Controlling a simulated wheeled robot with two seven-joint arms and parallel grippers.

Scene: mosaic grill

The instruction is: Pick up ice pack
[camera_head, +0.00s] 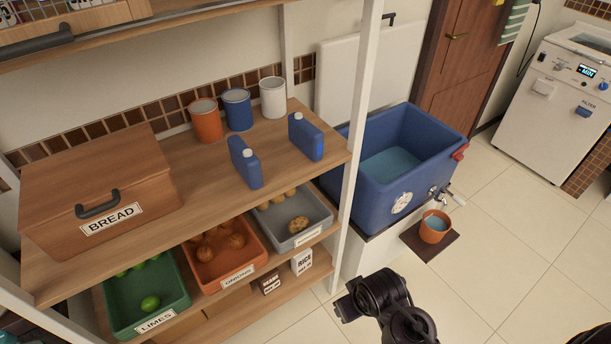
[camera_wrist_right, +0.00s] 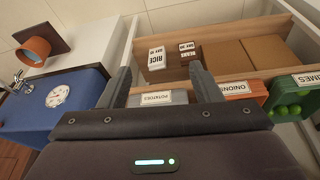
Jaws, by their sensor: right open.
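Two blue flat bottle-shaped packs with white caps, which look like the ice packs, stand upright on the upper shelf board. One ice pack (camera_head: 245,163) stands near the middle of the front edge, and the other ice pack (camera_head: 306,138) stands farther right. My right gripper (camera_head: 343,307) is in front of the shelf, lower and to the right of both packs, apart from them. In the right wrist view my right gripper (camera_wrist_right: 160,75) is open and empty, with its fingers toward the shelf bins. No ice pack shows in that view. My left gripper is not in view.
A bread box (camera_head: 100,200) and several paint cans (camera_head: 237,110) share the upper board. Bins of limes (camera_head: 145,298), onions (camera_head: 225,260) and potatoes (camera_head: 290,222) sit below. A white shelf post (camera_head: 352,150) stands between the packs and the blue water cooler (camera_head: 400,195).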

